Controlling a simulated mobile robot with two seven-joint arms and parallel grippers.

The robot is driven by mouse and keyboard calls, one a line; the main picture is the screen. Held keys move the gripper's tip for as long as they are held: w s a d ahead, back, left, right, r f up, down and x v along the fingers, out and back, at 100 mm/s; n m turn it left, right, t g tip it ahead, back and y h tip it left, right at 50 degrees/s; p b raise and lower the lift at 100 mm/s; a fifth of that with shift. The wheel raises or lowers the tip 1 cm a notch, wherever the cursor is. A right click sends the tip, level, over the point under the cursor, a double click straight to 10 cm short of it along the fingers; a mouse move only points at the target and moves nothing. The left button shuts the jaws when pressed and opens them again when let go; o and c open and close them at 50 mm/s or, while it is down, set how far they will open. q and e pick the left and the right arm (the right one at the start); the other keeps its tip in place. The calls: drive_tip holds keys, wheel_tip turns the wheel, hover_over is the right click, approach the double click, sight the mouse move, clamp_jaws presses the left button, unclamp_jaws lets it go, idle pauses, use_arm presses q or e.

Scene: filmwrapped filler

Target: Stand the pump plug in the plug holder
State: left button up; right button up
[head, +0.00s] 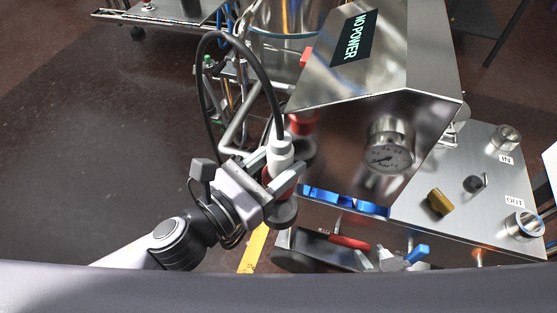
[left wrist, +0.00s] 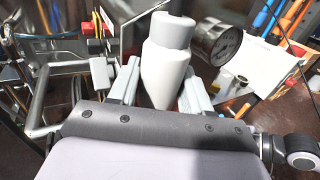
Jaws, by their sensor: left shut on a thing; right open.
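The pump plug (head: 281,150) is a white plug body with a black cable looping up from its top; it looks roughly upright. My left gripper (head: 277,168) is shut on it, beside the steel machine. In the left wrist view the white plug body (left wrist: 167,62) stands between the two grey fingers of my left gripper (left wrist: 160,88). Red shows just below the fingers in the head view; I cannot tell whether it belongs to the plug or to something under it. I cannot make out the plug holder for certain. My right gripper is not in view.
The steel machine (head: 375,110) has a "NO POWER" display (head: 354,37) and a pressure gauge (head: 389,145). Its lower deck (head: 440,185) carries IN and OUT ports. A red-handled tool (head: 349,242) lies on the front shelf. The dark floor at left is clear.

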use_arm(q)
drive_tip(key=shift+r, duration=0.1)
drive_tip(key=shift+f+b, duration=1.45)
drive_tip(key=shift+f, duration=0.6)
drive_tip(key=shift+f+b, duration=0.55)
drive_tip(key=shift+f, duration=0.15)
drive_tip(key=shift+f+b, duration=0.6)
drive_tip(key=shift+f, duration=0.15)
drive_tip(key=shift+f+b, duration=0.95)
drive_tip(key=shift+f, duration=0.4)
use_arm(e)
drive_tip(key=f, duration=0.3)
drive_tip(key=a+f, duration=0.1)
drive_tip(key=f, duration=0.1)
drive_tip(key=shift+w, duration=0.35)
drive_tip(key=shift+r, duration=0.15)
use_arm(q)
drive_tip(key=shift+f, duration=0.35)
use_arm(e)
drive_tip(key=shift+a+f, duration=0.1)
drive_tip(key=shift+f, duration=0.2)
